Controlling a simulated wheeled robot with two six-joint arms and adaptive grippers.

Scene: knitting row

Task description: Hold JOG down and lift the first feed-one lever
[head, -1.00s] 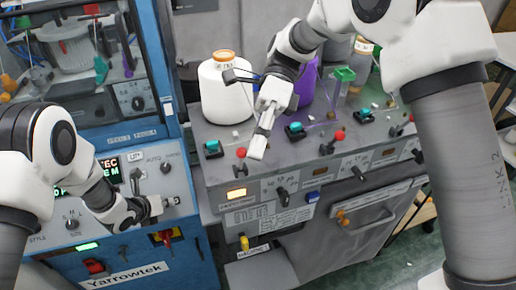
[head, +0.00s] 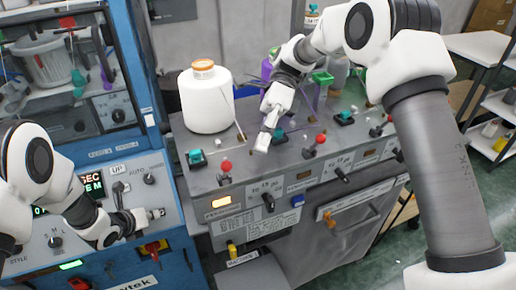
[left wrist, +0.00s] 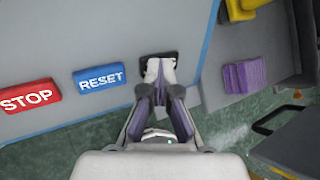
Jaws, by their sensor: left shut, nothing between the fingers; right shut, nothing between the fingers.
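My left gripper (head: 157,213) is shut at the right end of the blue machine's sloped panel. In the left wrist view its closed fingertips (left wrist: 160,72) are over a dark-framed button (left wrist: 172,58). They cover most of it, so no label is readable and I cannot tell whether it is pressed. The first red-knobbed lever (head: 226,167) stands at the left of the grey unit's top, knob up. My right gripper (head: 262,143) is shut and empty above that top, apart from this lever, between it and a second red-knobbed lever (head: 320,139).
STOP (left wrist: 28,96) and RESET (left wrist: 99,77) buttons lie left of the left fingertips. A white yarn cone (head: 207,100) stands behind the first lever. Teal buttons (head: 197,158) and black switches (head: 268,201) are close by. A purple block (left wrist: 247,77) lies right of the panel.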

